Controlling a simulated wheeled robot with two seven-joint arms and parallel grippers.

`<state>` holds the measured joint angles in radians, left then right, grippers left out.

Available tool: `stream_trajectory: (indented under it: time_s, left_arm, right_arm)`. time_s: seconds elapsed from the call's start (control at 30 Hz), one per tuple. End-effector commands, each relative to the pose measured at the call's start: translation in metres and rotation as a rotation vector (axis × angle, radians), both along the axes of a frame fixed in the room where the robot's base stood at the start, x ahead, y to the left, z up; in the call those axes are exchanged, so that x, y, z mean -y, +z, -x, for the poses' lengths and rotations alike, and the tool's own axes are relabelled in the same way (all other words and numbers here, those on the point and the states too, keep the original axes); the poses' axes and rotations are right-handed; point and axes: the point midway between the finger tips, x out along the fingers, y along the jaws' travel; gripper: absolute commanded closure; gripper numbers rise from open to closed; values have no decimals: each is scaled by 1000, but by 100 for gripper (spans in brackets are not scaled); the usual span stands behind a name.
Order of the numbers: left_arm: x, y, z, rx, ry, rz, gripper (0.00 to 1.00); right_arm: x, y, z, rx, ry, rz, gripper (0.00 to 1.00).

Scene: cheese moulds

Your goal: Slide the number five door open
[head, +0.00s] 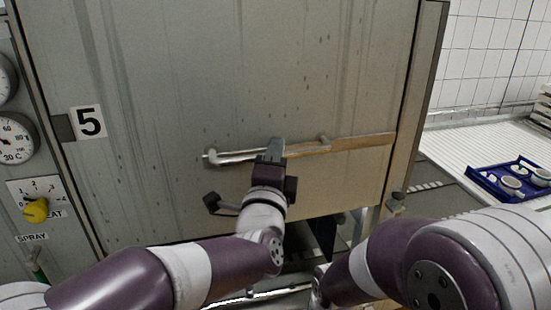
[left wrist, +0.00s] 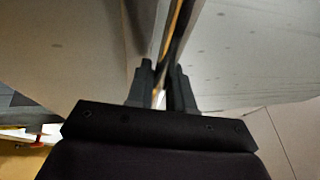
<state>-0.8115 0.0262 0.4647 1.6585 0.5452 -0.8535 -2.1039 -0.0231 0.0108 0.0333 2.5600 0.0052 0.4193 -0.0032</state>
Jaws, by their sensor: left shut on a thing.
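The number five door (head: 250,70) is a large grey metal panel with a plate marked 5 (head: 90,121) at its left. A horizontal metal handle bar (head: 236,156) runs across its lower part. My left gripper (head: 274,150) is at the middle of the bar and shut on it. In the left wrist view the fingers (left wrist: 160,88) close on the narrow bar, which runs up between them (left wrist: 178,40). The door's lower edge stands above a dark opening at the bottom. My right arm shows at the lower right of the head view, but its gripper is not seen.
Gauges (head: 14,138) and a yellow knob (head: 36,210) are on a panel to the left. At the right, a blue tray (head: 480,180) with white cups or moulds stands on a ribbed white surface (head: 470,145). A door frame post (head: 425,80) borders the door's right side.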

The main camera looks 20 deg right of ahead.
Motion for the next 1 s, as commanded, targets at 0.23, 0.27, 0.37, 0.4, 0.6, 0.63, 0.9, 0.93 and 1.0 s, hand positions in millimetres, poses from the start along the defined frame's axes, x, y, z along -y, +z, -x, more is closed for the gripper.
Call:
stream_trajectory:
  time_s: [0.23,0.27,0.37,0.4,0.6,0.63,0.9,0.93,1.0]
  left_arm:
    - [0,4,0,6,0,4,100]
    - [0,4,0,6,0,4,100]
    - [0,4,0,6,0,4,100]
    - [0,4,0,6,0,4,66]
    - [0,3,0,2,1,2,58]
    - [0,3,0,2,0,2,58]
    - [-9,-7,22,2,-3,3,58]
    - [-11,-9,28,3,-3,4,58]
    - [-18,-12,45,3,-4,4,58]
  right_arm:
    - [0,1,0,0,0,0,71]
    - [0,1,0,0,0,0,71]
    - [0,1,0,0,0,0,71]
    - [0,1,0,0,0,0,71]
    - [0,1,0,0,0,0,71]
    - [0,1,0,0,0,0,71]
    - [0,-16,0,0,0,0,71]
    - [0,-20,0,0,0,0,71]
    - [0,-28,0,0,0,0,71]
